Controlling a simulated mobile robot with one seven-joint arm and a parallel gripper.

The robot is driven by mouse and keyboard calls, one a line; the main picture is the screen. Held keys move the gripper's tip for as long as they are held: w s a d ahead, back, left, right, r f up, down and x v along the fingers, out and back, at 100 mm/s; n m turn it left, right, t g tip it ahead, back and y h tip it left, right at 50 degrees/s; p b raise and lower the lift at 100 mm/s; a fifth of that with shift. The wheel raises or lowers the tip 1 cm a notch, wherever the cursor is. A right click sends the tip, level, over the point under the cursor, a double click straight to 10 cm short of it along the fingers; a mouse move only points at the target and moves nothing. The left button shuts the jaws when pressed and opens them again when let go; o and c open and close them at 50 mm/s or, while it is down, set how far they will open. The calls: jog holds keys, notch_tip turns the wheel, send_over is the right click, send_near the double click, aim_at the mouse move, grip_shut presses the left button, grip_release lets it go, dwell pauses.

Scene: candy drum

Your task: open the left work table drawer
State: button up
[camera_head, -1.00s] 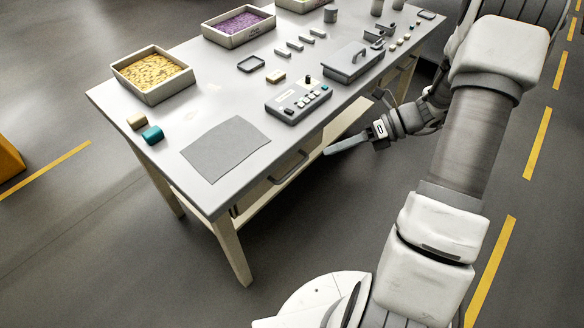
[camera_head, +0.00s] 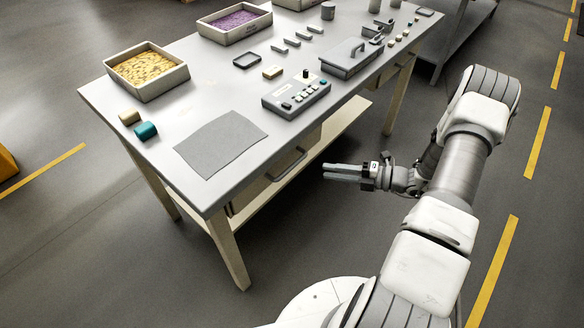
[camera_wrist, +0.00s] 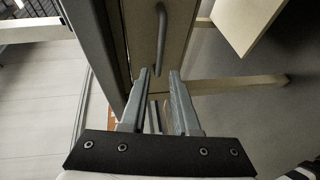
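The work table (camera_head: 215,100) stands at the left and centre of the head view. Its left drawer front (camera_head: 308,143) faces my arm and bears a dark grey bar handle (camera_head: 287,166). The drawer looks shut. My gripper (camera_head: 325,171) is in front of this side of the table, to the right of the handle and apart from it, fingers pointing left. In the wrist view the handle (camera_wrist: 161,30) lies ahead of my fingertips (camera_wrist: 160,73) on the pale drawer front (camera_wrist: 140,22). The fingers are parted with nothing between them.
On the table top are a grey mat (camera_head: 220,145), a button panel (camera_head: 296,97), a lidded box (camera_head: 350,58) and a bin of yellow candy (camera_head: 147,70). A lower shelf (camera_head: 330,135) and a table leg (camera_head: 228,255) are nearby. The floor in front is clear.

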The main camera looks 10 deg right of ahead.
aim_at(292, 165)
jog(key=b+x, duration=0.1)
jog(key=x, duration=1.1)
jog(key=shift+w+a+f+b, duration=0.1)
jog(key=shift+w+b, duration=0.05)
jog(key=shift+b, duration=0.25)
grip_shut()
dwell(0.7)
